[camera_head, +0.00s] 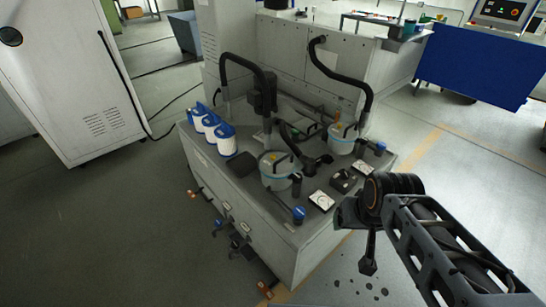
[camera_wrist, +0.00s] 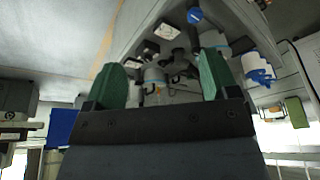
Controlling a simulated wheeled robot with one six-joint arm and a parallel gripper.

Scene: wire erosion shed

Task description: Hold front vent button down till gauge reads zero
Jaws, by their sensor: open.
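Two clear canisters with pale lids stand on the grey bench: the front one (camera_head: 276,172) and the rear one (camera_head: 341,141). Each lid carries a small orange part, too small to identify as a vent button. A white-faced gauge (camera_head: 321,201) lies near the front canister and another gauge (camera_head: 364,168) further back; their needles cannot be read. A gauge (camera_wrist: 170,29) also shows in the wrist view. My gripper (camera_head: 368,264) is right of the bench in the head view, apart from the canisters. In the wrist view its green fingers (camera_wrist: 163,62) are spread, with nothing held between them.
Black hoses (camera_head: 347,80) arch over the bench. Blue-and-white cartridges (camera_head: 226,140) stand in a row at its left. A blue-topped handle (camera_head: 298,214) sits by the front edge. Valves (camera_head: 236,241) jut from the bench's front face. Open floor (camera_head: 110,240) lies left.

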